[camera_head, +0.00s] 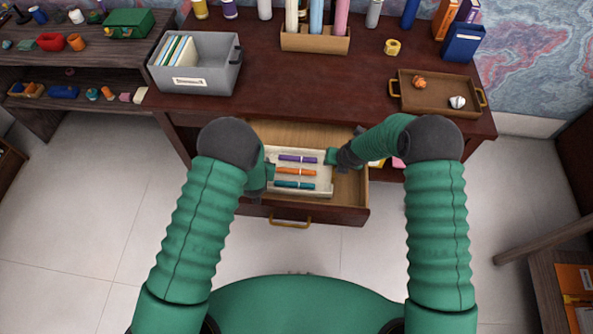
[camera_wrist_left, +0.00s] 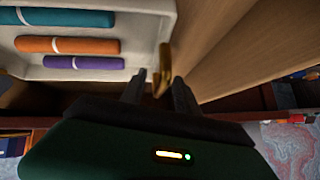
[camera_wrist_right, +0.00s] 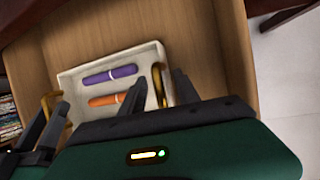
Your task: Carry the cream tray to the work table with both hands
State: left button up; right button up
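The cream tray (camera_head: 322,191) lies inside the open desk drawer and holds a purple, an orange and a teal pen-like stick. It also shows in the left wrist view (camera_wrist_left: 150,62) and the right wrist view (camera_wrist_right: 72,86). It has a gold handle at each end. My left gripper (camera_head: 271,172) is at the tray's left end, its fingers apart on either side of the left handle (camera_wrist_left: 163,72). My right gripper (camera_head: 331,157) is at the right end, its fingers apart around the right handle (camera_wrist_right: 158,84). Neither grip looks closed. The head view partly hides both fingertips.
The drawer (camera_head: 347,206) has wooden walls close around the tray. On the desk (camera_head: 300,85) above stand a grey file box (camera_head: 215,75), a brown tray (camera_head: 440,103) with gold handles, and a pen holder (camera_head: 315,42). A cluttered shelf (camera_head: 80,62) stands at left.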

pick_arm(q)
grip_shut()
pick_arm(e)
grip_shut()
jog(key=shift+r, duration=0.1)
dwell(1.2)
